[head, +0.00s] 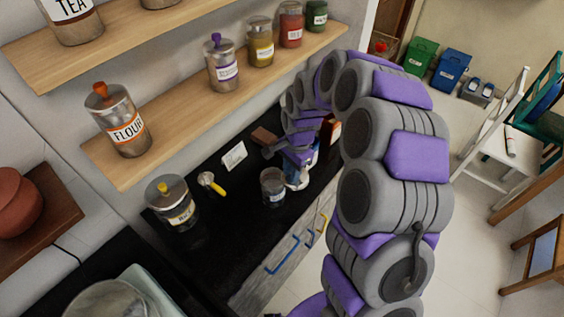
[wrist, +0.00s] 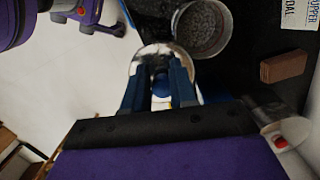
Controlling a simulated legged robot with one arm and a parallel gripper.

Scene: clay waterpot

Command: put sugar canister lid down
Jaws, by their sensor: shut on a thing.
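My gripper (wrist: 161,72) is shut on the sugar canister lid, by its blue knob. The lid (wrist: 148,57) is a round, pale metal disc, partly covered by the fingers. In the wrist view, the open canister (wrist: 202,28) stands just above and right of the lid and shows grainy grey contents. In the head view, my gripper (head: 298,160) is low over the right part of the black counter, right of the lidless glass canister (head: 273,188). I cannot tell whether the lid touches the counter.
The counter's front edge is close to my gripper. Shelves with jars, including a flour jar (head: 122,120), hang above.

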